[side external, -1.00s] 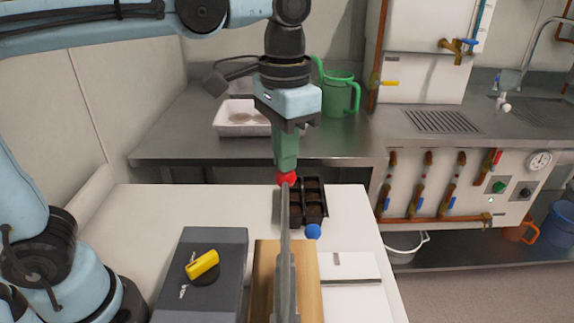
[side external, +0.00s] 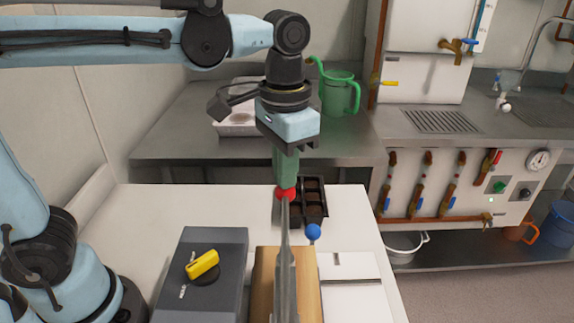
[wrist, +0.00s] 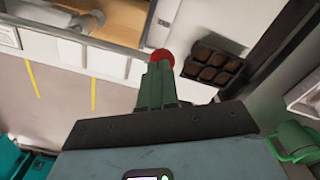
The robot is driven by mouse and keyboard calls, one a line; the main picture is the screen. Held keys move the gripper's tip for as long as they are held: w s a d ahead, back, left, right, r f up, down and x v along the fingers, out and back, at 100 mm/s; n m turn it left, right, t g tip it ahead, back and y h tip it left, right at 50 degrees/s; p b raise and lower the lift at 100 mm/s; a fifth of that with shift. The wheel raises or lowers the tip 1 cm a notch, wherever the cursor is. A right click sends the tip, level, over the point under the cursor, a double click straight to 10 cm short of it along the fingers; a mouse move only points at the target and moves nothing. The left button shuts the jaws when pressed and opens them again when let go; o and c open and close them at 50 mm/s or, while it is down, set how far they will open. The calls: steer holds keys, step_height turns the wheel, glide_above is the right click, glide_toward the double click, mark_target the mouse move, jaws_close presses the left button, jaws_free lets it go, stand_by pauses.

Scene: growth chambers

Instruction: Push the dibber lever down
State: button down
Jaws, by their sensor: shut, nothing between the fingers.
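The dibber lever (side external: 285,255) is a long grey bar rising from the wooden block, with a red ball knob (side external: 286,194) at its far end. My gripper (side external: 286,184) has green fingers, is shut and empty, and points down with its tips on or right at the top of the red knob. In the wrist view the shut fingers (wrist: 158,70) end at the red knob (wrist: 161,60), which they partly cover. A black cell tray (side external: 314,214) with dark fill lies behind and right of the lever.
A blue ball (side external: 313,232) shows right of the lever. A grey box with a yellow knob (side external: 203,264) stands left of the wooden block (side external: 264,285). A green watering can (side external: 340,95) and a white tray (side external: 236,130) stand on the back counter.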

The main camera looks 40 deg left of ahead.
steer(key=shift+f, duration=0.85)
stand_by(0.3)
step_height(320, 180, up, 14)
steer(key=shift+f, duration=0.15)
stand_by(1.0)
